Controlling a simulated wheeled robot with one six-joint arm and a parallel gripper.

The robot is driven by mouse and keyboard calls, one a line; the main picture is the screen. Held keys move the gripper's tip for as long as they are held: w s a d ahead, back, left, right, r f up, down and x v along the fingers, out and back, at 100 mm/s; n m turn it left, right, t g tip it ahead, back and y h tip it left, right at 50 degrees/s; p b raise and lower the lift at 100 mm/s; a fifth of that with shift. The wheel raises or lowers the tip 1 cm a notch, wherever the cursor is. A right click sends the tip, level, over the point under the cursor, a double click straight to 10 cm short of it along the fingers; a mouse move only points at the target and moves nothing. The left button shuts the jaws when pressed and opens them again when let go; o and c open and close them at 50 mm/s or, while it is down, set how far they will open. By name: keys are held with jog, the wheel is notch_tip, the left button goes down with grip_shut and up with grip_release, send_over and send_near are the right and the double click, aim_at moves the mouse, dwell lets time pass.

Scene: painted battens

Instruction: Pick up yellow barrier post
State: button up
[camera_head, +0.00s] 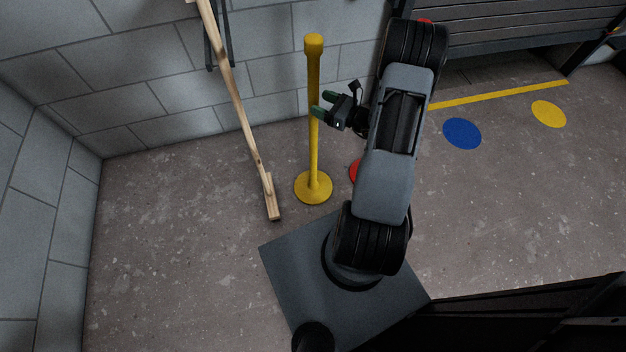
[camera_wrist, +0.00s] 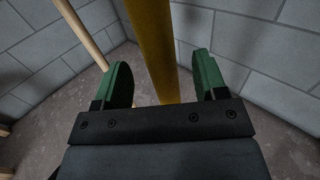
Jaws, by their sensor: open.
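The yellow barrier post (camera_head: 314,150) stands upright on its round yellow base, near the block wall. My gripper (camera_head: 321,104) is at the upper part of the post, coming from the right, with its green fingers level. In the wrist view the post (camera_wrist: 152,45) runs up between and just beyond the two green fingers of my gripper (camera_wrist: 163,82). The fingers are open, with a gap on each side of the post. I cannot tell whether the post is fully between the fingertips or slightly past them.
A wooden batten (camera_head: 238,100) leans on the wall left of the post; it also shows in the wrist view (camera_wrist: 80,30). Floor discs, red (camera_head: 354,172), blue (camera_head: 462,133) and yellow (camera_head: 548,113), lie to the right. A dark slatted bench (camera_head: 510,28) stands at the back right. Floor at left is clear.

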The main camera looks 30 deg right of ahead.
jog(key=b+x, duration=0.1)
jog(key=x, duration=0.4)
jog(key=shift+w+a+r, duration=0.1)
grip_shut()
dwell(0.6)
jog(key=shift+r, duration=0.1)
